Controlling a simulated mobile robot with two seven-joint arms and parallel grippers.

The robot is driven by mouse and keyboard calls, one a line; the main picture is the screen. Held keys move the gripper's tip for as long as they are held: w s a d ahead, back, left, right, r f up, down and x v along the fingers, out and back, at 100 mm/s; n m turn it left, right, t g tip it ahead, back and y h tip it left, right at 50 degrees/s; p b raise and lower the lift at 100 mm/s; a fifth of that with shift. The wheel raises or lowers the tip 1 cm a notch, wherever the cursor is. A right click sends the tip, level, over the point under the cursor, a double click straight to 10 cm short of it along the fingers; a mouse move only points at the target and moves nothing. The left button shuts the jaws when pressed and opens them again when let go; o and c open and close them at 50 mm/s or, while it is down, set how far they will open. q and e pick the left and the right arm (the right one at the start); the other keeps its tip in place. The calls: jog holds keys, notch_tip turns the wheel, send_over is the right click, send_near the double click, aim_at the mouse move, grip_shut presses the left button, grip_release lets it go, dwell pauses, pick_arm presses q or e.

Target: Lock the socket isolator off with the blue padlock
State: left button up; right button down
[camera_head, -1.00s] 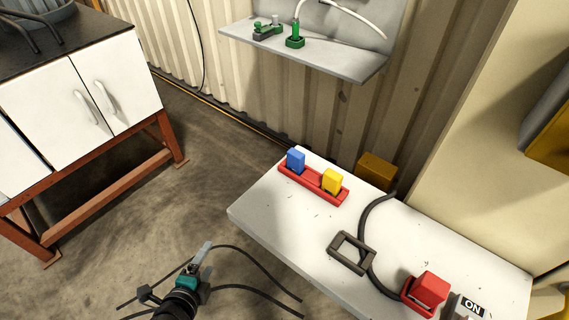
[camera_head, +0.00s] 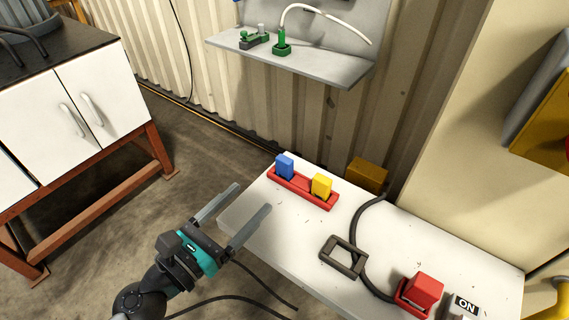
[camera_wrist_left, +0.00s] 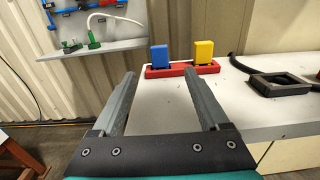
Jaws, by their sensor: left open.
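The blue padlock (camera_head: 285,166) stands upright in the left end of a red holder (camera_head: 318,197) on the white table. It also shows between my fingers, further off, in the left wrist view (camera_wrist_left: 159,58). My left gripper (camera_head: 252,197) is open and empty, its fingers pointing towards the holder from the table's near left edge. The padlock is apart from both fingers. Its shackle cannot be made out. A grey box with an ON label (camera_head: 467,306), perhaps the socket isolator, is cut off at the bottom right of the head view. My right gripper is not in view.
A yellow block (camera_head: 321,185) stands beside the blue padlock. A dark square frame (camera_head: 343,257), a black cable (camera_head: 360,232) and a red block (camera_head: 424,290) are further right on the table. A grey wall shelf (camera_head: 300,66) holds green parts. The table's near left part is clear.

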aim_at(282, 167)
pick_arm(q)
jog(key=p+x, duration=0.1)
jog(key=x, duration=0.5)
jog(key=shift+w+p, duration=0.1)
jog(key=shift+p, duration=0.3)
jog(key=shift+p+x, duration=0.4)
jog(key=shift+x, duration=2.8)
jog(key=shift+f, duration=0.1)
grip_shut()
